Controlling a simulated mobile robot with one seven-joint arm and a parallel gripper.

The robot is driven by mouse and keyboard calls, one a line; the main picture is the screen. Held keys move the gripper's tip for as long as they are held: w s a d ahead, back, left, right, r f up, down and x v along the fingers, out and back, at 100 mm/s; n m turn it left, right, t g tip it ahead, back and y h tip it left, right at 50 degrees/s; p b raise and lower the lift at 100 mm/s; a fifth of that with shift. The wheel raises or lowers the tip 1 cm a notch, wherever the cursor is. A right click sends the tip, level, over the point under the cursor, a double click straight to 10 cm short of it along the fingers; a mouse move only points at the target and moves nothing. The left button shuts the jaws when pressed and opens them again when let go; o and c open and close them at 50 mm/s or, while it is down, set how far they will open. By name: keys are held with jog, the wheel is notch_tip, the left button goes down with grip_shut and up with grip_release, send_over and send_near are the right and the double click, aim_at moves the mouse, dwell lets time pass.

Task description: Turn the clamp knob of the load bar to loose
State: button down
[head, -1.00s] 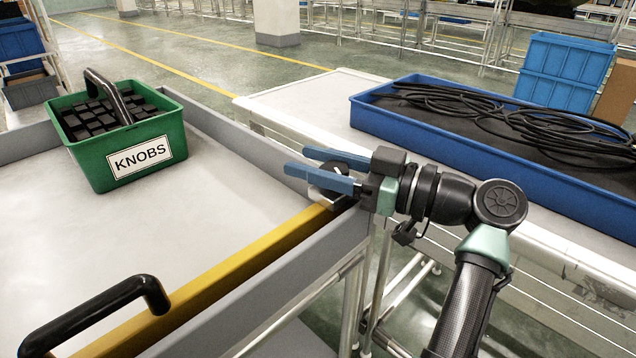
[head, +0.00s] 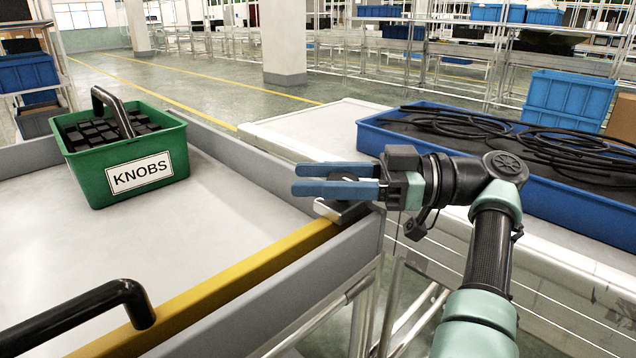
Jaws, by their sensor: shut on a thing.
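The yellow load bar (head: 222,288) lies across the pale conveyor bed, with a black handle (head: 75,312) at lower left. Its grey metal clamp (head: 350,211) sits at the bar's far right end on the grey side rail. My gripper (head: 336,179) is over this clamp, its two blue fingers pointing left. It is shut on the dark clamp knob, which is mostly hidden between and under the fingers. The knob's pointing angle cannot be read.
A green bin (head: 122,158) labelled KNOBS, full of black pieces, stands on the conveyor at left. A blue tray (head: 575,207) of black cables lies at right. The grey side rail (head: 290,290) runs in front of the bar.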

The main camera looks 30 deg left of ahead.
dwell(0.6)
jog(key=shift+c, duration=1.8)
grip_release()
jog(key=shift+s, duration=0.1)
